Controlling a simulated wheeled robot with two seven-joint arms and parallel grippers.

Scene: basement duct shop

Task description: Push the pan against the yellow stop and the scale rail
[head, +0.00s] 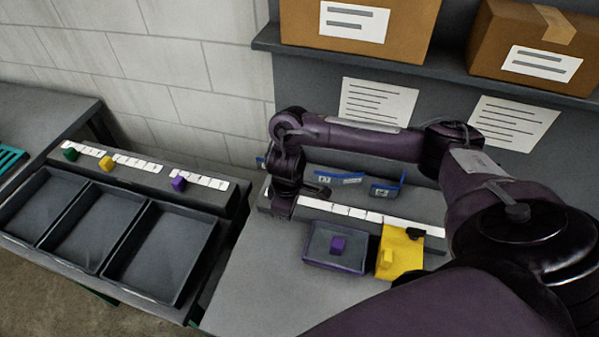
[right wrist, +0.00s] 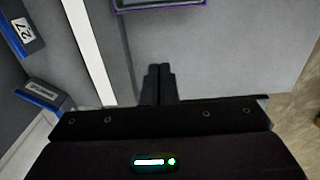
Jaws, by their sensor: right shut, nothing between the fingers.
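The pan (head: 318,257) is a shallow dark grey tray with a purple rim and a purple block in it. It lies on the grey bench just in front of the scale rail (head: 436,249), which carries a white scale strip. The yellow stop (head: 405,245), a plate with a yellow block, is close to the pan's right side; I cannot tell whether they touch. My right gripper (head: 281,208) points down at the pan's left, shut and empty. In the right wrist view its fingers (right wrist: 158,84) are apart from the pan's rim (right wrist: 160,8). My left gripper is not in view.
Blue-edged label holders (head: 338,178) stand behind the rail. At left, a rack of dark bins (head: 160,250) has green, yellow and purple blocks on its rear ledge. Cardboard boxes (head: 375,30) sit on a shelf above. The bench front left of the pan is clear.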

